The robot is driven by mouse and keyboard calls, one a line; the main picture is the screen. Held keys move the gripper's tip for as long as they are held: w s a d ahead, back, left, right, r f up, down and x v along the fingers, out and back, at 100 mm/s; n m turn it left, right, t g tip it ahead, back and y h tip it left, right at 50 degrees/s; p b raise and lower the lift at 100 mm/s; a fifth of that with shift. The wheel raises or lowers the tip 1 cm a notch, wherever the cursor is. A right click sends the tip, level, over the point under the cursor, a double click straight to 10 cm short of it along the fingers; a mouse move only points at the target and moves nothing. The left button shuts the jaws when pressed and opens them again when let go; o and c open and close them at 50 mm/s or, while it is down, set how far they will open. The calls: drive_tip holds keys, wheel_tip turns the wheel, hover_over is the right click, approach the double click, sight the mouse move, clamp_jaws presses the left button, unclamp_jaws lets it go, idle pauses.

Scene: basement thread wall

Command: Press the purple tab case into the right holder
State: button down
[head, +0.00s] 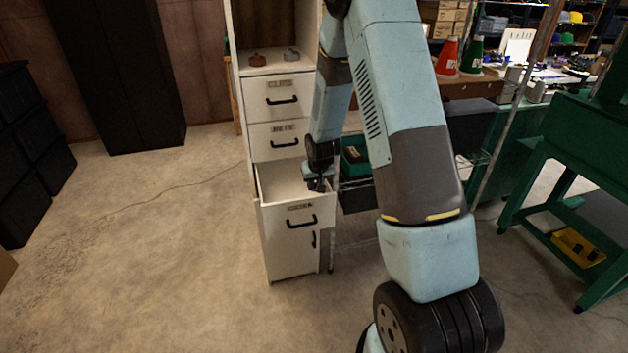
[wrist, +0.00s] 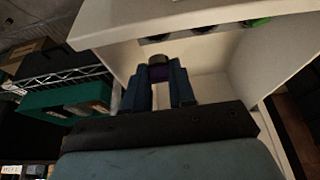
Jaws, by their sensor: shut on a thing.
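My gripper (head: 318,180) is at the open bottom drawer (head: 280,185) of the white cabinet, near its right front part. In the wrist view my gripper (wrist: 160,95) is shut on the purple tab case (wrist: 159,73), which shows as a small purple piece with a brownish-grey top between the blue fingers. Three small things sit in a row at the drawer wall in the wrist view: a dark one (wrist: 158,38), another dark one (wrist: 204,29) and a green one (wrist: 258,22). The case appears apart from them. I cannot tell which of these is the right holder.
Two shut drawers (head: 280,99) with black handles are above the open one. A green bin (wrist: 68,97) on a wire rack is close beside the drawer.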

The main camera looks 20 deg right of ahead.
drive_tip(key=shift+f, duration=2.6)
drive_tip(key=shift+s, duration=0.15)
drive_tip(key=c, duration=0.9)
unclamp_jaws()
drive_tip(key=shift+d+f, duration=0.1)
drive_tip(key=shift+o, duration=0.2)
